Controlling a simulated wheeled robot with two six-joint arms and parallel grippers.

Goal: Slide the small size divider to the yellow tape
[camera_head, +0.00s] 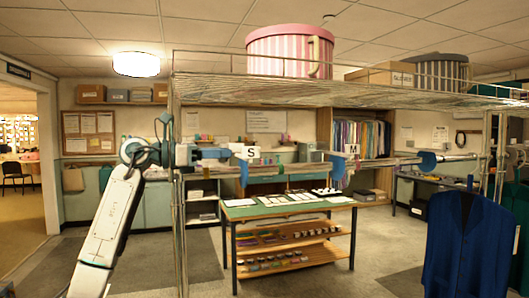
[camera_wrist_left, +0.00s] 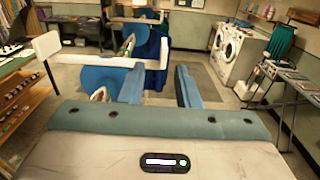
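The small size divider, with a white S tag (camera_head: 244,152) and blue disc, sits on the horizontal rail in the head view. In the left wrist view its blue disc (camera_wrist_left: 98,77) and white tag (camera_wrist_left: 46,45) are just beyond and left of my fingers. My left gripper (camera_head: 228,153) is at the divider from the left. In the left wrist view the gripper (camera_wrist_left: 158,90) is open, with nothing seen between its blue fingers. Whether a finger touches the disc is unclear. A small yellow-green patch shows on the rail beyond the disc; I cannot tell whether it is the tape. My right gripper is out of view.
An M divider (camera_head: 352,148) stands farther right on the rail, and another blue disc (camera_head: 427,162) beyond it. A blue jacket (camera_head: 467,245) hangs at the right. A wire shelf (camera_head: 340,87) with boxes spans above. A table (camera_head: 285,209) stands behind, below the rail.

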